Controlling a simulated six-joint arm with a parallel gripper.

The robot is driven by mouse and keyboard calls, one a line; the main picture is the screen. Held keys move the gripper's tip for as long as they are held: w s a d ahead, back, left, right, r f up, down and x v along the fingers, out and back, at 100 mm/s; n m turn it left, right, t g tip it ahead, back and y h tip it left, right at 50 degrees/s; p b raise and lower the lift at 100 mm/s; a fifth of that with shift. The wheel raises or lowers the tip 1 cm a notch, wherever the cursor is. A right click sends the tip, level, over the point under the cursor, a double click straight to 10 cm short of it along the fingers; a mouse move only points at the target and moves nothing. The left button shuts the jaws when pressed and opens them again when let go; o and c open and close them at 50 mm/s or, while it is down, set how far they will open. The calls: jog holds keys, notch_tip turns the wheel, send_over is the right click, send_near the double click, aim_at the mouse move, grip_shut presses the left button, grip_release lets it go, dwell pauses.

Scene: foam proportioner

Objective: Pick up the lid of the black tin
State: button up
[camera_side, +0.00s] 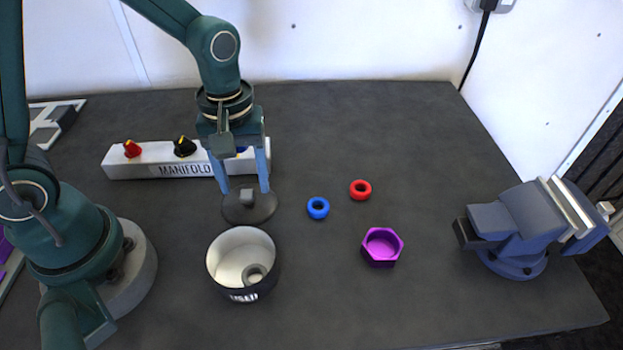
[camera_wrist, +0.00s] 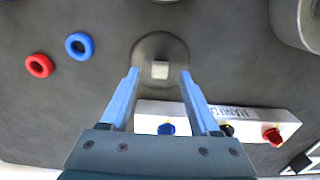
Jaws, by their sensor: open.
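The lid (camera_side: 238,209) is a dark grey disc with a small square light-grey knob, lying flat on the table. It also shows in the wrist view (camera_wrist: 145,50). The black tin (camera_side: 241,285) stands open in front of the lid, with a pale inside and a grey ring-like part at its bottom. My gripper (camera_side: 247,190) points down over the lid with its blue fingers open, one on each side of the knob in the side view. In the wrist view my gripper (camera_wrist: 159,73) has its fingertips apart, with the knob between and slightly beyond them. The fingers hold nothing.
The white manifold block (camera_side: 150,162) with coloured knobs stands just behind the lid. A blue ring (camera_side: 318,208), a red ring (camera_side: 360,190) and a purple hex cup (camera_side: 381,249) lie to the right. A blue vise (camera_side: 520,236) stands at far right. The back-right table is clear.

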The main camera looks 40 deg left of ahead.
jog(key=shift+f, duration=1)
grip_shut()
jog(key=shift+r, duration=0.1)
